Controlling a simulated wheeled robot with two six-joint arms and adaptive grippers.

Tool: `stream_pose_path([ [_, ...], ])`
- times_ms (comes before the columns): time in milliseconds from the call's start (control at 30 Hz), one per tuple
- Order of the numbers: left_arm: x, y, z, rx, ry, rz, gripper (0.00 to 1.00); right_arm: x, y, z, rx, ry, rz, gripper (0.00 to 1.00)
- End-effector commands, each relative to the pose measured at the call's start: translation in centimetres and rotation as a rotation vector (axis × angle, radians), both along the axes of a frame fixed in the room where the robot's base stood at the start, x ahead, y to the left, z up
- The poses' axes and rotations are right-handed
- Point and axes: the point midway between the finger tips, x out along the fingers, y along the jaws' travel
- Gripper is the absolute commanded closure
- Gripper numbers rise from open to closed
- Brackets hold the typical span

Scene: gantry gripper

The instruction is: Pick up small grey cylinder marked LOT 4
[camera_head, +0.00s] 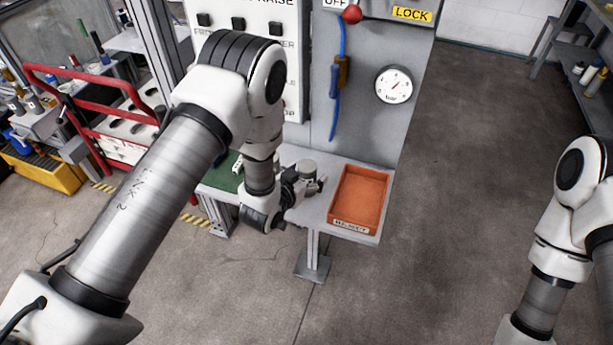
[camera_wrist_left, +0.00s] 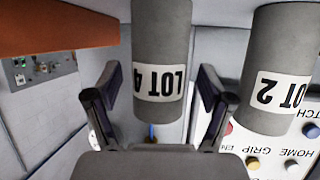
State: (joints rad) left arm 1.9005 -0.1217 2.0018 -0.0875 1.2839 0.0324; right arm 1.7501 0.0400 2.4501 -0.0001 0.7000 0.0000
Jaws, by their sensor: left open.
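The grey cylinder marked LOT 4 (camera_wrist_left: 160,50) shows upside down in the left wrist view, with a white label. It stands between the two dark fingers of my left gripper (camera_wrist_left: 160,84), with a gap visible at each side. The gripper is open. A second grey cylinder marked LOT 2 (camera_wrist_left: 272,65) stands just right of the fingers in that view. In the head view my left gripper (camera_head: 311,187) is at the small grey table, by a grey cylinder top (camera_head: 305,168); its label cannot be read there. My right gripper is out of view.
An orange tray (camera_head: 358,198) with a white label sits right of my left gripper on the grey table (camera_head: 322,166). A panel with a gauge (camera_head: 394,84) and a hanging blue cable (camera_head: 334,110) stands behind. A green mat (camera_head: 222,178) lies left. Floor at right is clear.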

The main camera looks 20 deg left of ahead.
Motion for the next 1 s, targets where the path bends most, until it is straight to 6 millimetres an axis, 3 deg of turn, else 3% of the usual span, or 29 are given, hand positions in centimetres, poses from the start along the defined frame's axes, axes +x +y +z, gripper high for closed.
stream_pose_path([
  [33, 0.0, 0.0, 0.0, 0.0, 0.0, 0.0, 0.3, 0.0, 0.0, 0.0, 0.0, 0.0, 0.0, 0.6],
  [233, 0.0, 0.0, 0.0, 0.0, 0.0, 0.0, 1.0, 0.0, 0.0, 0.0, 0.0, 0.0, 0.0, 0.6],
  [633, 0.0, 0.0, 0.4, 0.0, -0.002, 0.0, 1.0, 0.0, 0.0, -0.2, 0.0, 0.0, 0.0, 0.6],
  [933, 0.1, 0.0, 3.7, 0.001, -0.007, -0.002, 1.0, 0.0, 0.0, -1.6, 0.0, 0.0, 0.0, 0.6],
  [1000, -1.7, 0.1, 3.4, 0.001, 0.001, -0.001, 1.0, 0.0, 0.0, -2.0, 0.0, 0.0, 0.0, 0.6],
])
